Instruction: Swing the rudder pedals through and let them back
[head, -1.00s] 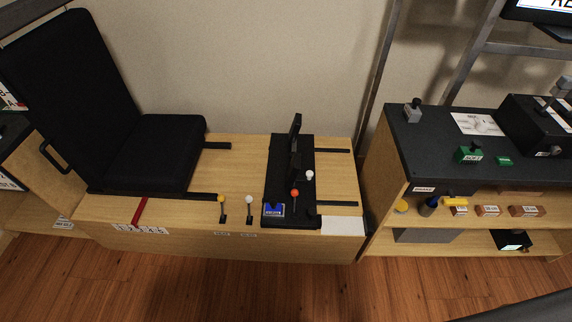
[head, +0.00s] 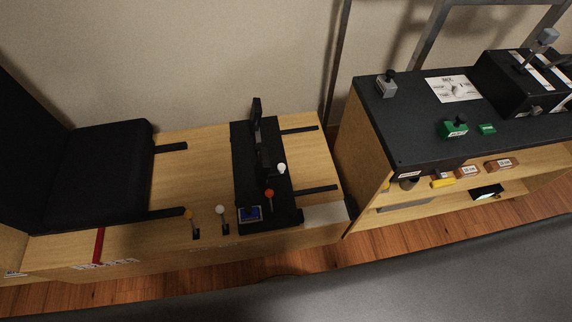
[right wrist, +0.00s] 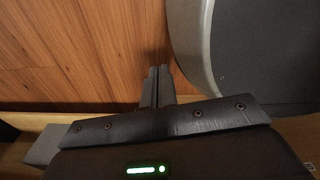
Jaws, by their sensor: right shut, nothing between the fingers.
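A black unit (head: 246,207) sits across the wooden seat platform, with upright black parts (head: 258,130) on it. These may be the rudder pedals, but I cannot tell for certain. My right gripper (right wrist: 158,72) shows in the right wrist view, shut and empty, above the wooden floor. Neither gripper shows in the head view, and my left gripper is out of sight.
A black seat (head: 105,165) stands left on the platform (head: 160,240). A dark-topped cabinet (head: 410,125) with levers and green blocks stands right. Wooden floor (right wrist: 75,50) lies below.

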